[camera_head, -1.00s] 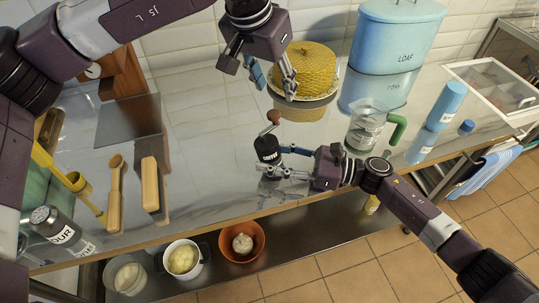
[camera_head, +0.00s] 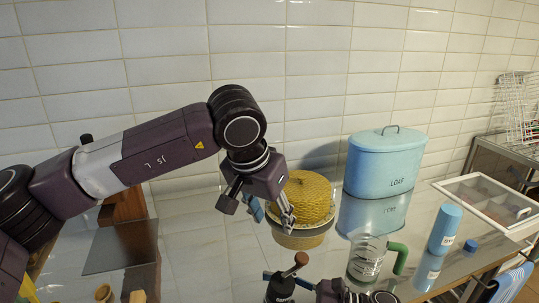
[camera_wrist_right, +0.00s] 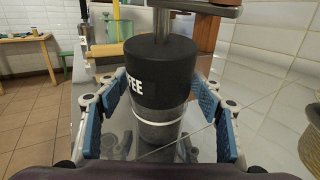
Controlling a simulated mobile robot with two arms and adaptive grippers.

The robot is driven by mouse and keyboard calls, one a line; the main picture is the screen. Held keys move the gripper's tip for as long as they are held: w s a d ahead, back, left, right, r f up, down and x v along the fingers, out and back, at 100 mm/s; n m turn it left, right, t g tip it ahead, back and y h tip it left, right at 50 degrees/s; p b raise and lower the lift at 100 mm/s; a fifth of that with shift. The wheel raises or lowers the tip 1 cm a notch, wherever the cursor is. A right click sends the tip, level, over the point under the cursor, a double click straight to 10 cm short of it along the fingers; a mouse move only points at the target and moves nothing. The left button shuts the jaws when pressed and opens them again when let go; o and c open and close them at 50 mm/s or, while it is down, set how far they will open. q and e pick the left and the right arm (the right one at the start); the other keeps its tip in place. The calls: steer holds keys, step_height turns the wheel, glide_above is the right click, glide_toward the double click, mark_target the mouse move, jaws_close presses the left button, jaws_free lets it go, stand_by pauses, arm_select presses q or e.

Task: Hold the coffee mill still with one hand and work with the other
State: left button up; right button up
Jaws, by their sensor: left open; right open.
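The coffee mill (camera_head: 281,289) is a dark cylinder at the bottom edge of the head view, partly cut off. Its crank has a brown knob (camera_head: 301,258). In the right wrist view the mill (camera_wrist_right: 160,75) stands upright, with a black upper part lettered "FEE" and a clear lower part. My right gripper (camera_wrist_right: 160,118) is open around it, one blue-padded finger on each side, with gaps visible. My left gripper (camera_head: 260,213) is open and empty, pointing down above the counter, behind and above the mill in the head view.
A yellow domed cover (camera_head: 306,198) stands behind my left gripper. A blue LOAF bin (camera_head: 385,160), a glass jug with green handle (camera_head: 367,258) and a blue bottle (camera_head: 445,228) are to the right. A white tiled wall closes the back.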

steer(key=shift+d, duration=0.1)
steer(key=v, duration=1.2)
steer(key=shift+s+f, duration=0.1)
